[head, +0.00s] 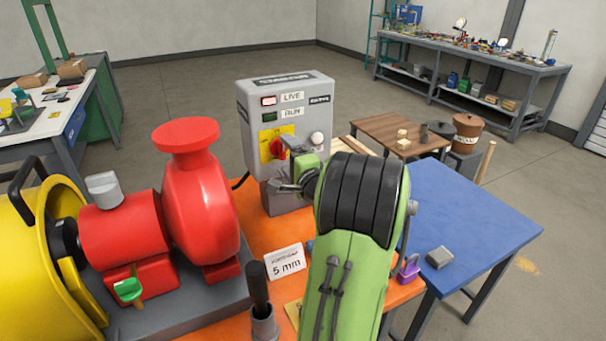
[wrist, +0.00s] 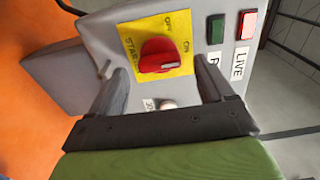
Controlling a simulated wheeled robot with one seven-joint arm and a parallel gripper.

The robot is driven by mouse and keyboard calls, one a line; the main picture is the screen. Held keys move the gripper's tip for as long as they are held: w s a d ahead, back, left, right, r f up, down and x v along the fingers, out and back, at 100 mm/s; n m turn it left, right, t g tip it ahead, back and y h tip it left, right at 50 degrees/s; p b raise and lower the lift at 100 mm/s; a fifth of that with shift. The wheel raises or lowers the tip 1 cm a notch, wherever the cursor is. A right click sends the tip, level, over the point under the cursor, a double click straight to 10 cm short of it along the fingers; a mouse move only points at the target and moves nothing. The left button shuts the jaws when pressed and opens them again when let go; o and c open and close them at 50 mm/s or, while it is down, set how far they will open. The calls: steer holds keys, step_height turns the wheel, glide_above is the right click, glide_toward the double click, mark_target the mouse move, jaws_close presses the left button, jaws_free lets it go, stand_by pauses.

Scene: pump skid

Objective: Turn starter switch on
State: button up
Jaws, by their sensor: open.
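In the head view my gripper (head: 285,184) is just in front of the box, partly hidden by my arm.
The LIVE lamp (head: 268,101) looks lit red; the RUN lamp (head: 269,117) is dark green. A white button (head: 317,138) is right of the knob. A red pump (head: 200,200) stands left on the orange bench. A sign reading 5 mm (head: 286,262) and a purple padlock (head: 408,268) are nearby.

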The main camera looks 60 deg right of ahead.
steer(key=b+v, duration=0.2)
steer(key=v, duration=1)
